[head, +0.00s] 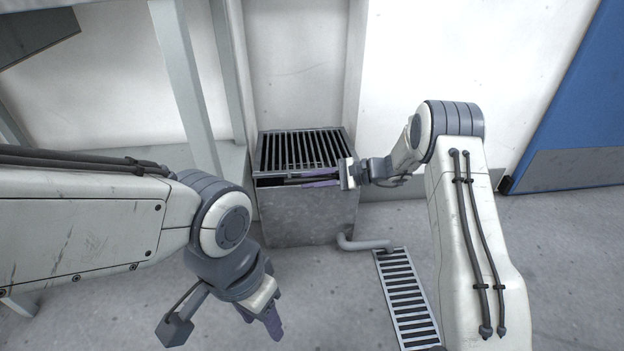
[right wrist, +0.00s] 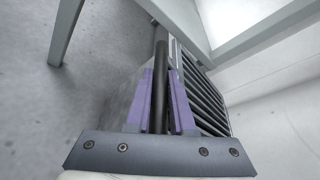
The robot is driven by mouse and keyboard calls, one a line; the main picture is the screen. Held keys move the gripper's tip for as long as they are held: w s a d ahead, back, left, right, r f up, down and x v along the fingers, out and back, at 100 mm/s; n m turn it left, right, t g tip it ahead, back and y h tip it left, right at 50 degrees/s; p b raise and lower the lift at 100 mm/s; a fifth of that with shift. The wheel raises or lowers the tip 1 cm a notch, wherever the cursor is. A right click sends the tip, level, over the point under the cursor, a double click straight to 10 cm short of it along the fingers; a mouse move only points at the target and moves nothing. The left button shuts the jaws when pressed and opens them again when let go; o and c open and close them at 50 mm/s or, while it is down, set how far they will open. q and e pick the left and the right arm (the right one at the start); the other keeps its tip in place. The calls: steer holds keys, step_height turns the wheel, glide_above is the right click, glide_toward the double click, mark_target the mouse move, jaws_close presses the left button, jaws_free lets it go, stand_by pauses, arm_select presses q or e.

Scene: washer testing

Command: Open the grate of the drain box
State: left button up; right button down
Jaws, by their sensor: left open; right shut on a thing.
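The drain box (head: 310,217) is a grey metal box on the floor against the white wall. Its dark slatted grate (head: 303,150) lies across the top, with a dark gap along the front edge below the slats. My right gripper (head: 318,178) reaches in from the right at that front edge, its purple fingers shut on a dark bar (right wrist: 160,90) there. In the right wrist view the bar runs between the two fingers, beside the grate slats (right wrist: 205,95). My left gripper (head: 273,322) is open and empty, pointing down over the floor in front of the box.
A white metal frame (head: 185,85) stands left of the box. A pipe (head: 362,243) leaves the box at lower right, near a floor drain grille (head: 406,300). A blue panel (head: 575,100) is at the far right. The wall stands close behind the box.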

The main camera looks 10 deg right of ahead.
steer(key=w+r+m+p, duration=0.1)
steer(key=w+r+p, duration=0.2)
steer(key=r+p, duration=0.3)
steer(key=w+r+m+g+p, duration=0.1)
steer(key=w+r+p, duration=0.3)
steer(key=r, duration=0.6)
steer(key=shift+d+p, duration=0.2)
steer(key=shift+p, duration=0.85)
